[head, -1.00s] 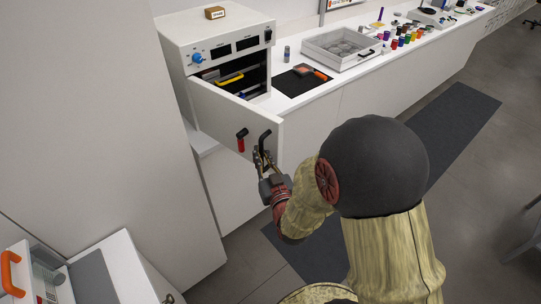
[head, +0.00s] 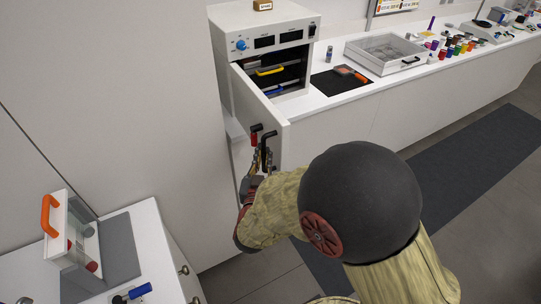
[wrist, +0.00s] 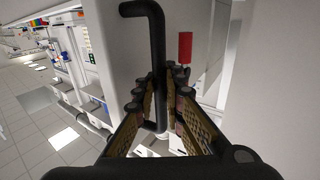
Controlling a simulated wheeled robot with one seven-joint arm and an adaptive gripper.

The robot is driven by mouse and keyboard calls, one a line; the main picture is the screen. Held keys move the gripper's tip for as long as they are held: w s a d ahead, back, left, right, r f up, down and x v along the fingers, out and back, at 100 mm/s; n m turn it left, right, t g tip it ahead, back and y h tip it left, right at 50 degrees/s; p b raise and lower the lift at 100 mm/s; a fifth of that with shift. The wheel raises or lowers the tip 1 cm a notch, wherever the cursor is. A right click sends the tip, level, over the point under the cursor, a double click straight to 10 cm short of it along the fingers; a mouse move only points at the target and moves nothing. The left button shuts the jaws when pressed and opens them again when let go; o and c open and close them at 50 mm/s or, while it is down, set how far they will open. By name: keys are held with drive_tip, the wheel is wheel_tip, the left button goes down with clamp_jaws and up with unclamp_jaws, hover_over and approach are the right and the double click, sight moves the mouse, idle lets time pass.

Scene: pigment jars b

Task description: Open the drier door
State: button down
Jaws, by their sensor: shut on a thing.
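The drier (head: 272,42) is a white cabinet on the bench at upper left centre, with a blue knob and dark displays. Its door (head: 258,103) stands wide open, swung out toward me, and the dark inside shows shelves with yellow and blue handles. My gripper (head: 261,158) is at the door's free end, shut on the black door handle (head: 268,138). In the wrist view the fingers (wrist: 160,98) sit on both sides of the handle's upright bar (wrist: 157,60). A red-gripped lever (head: 254,138) is beside the handle on the door.
A white tray (head: 385,54) and a black mat (head: 341,80) are on the bench right of the drier, with several colour jars (head: 456,46) farther along. A side cabinet with an orange-handled glass box (head: 72,232) stands at lower left. Open floor lies right of my arm.

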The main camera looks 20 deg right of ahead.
drive_tip(key=shift+a+f, duration=0.15)
drive_tip(key=shift+a, duration=0.1)
idle(0.3)
drive_tip(key=c, duration=1.9)
unclamp_jaws()
drive_tip(key=shift+a, duration=0.1)
drive_tip(key=v, duration=1.2)
